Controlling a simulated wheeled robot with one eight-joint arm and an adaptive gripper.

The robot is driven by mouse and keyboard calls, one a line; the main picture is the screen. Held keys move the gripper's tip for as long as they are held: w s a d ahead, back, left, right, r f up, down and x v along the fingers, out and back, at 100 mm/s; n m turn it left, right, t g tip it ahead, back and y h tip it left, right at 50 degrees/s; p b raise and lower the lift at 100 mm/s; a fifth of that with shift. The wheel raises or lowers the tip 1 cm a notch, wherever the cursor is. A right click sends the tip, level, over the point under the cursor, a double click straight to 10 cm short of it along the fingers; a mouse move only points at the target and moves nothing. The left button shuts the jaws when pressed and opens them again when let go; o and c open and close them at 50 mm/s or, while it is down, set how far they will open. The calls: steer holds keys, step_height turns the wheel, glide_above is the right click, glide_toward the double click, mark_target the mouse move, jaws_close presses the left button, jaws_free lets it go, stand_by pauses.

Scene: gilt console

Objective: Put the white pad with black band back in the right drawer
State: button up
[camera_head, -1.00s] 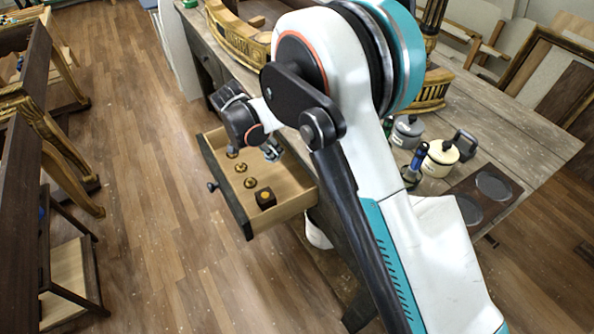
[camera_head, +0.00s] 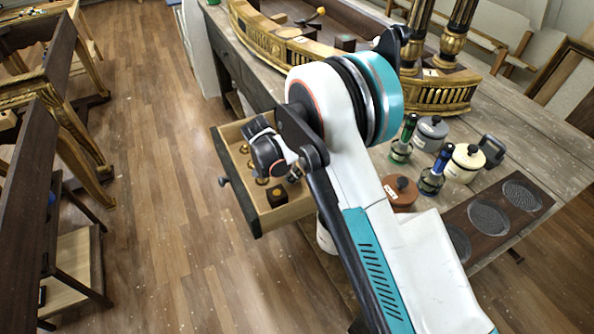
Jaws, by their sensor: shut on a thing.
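My gripper (camera_head: 295,172) is low over the inner, right side of the open drawer (camera_head: 237,196), small and partly hidden by my wrist. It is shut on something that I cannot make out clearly. The white pad with black band does not show anywhere else in view. The drawer is pulled out from the workbench and holds several round brass pieces (camera_head: 277,179) and a dark block with a gold top (camera_head: 277,196). My wrist hides part of the drawer's inside. I cannot tell whether the gripper touches the drawer.
The workbench (camera_head: 540,135) carries a gilt curved piece (camera_head: 440,94), green (camera_head: 402,140) and blue-topped (camera_head: 437,172) bottles, grey (camera_head: 431,133) and cream (camera_head: 465,163) pots, a brown pot (camera_head: 400,192) and a dark board with round pads (camera_head: 470,212). The floor left of the drawer is clear.

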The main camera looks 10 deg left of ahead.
mark_target(286, 185)
steer(key=shift+w+d+f+b, duration=0.15)
steer(key=shift+w+d+b, duration=0.45)
steer(key=shift+w+d, duration=0.55)
steer(key=shift+a+f+b, duration=0.1)
steer(key=shift+f+b, duration=0.2)
steer(key=shift+f, duration=0.2)
steer(key=shift+s+a, duration=0.1)
steer(key=shift+c, duration=0.4)
steer(key=o, duration=1)
steer(key=shift+r, duration=0.1)
steer(key=p+v, duration=0.4)
steer(key=v, duration=0.8)
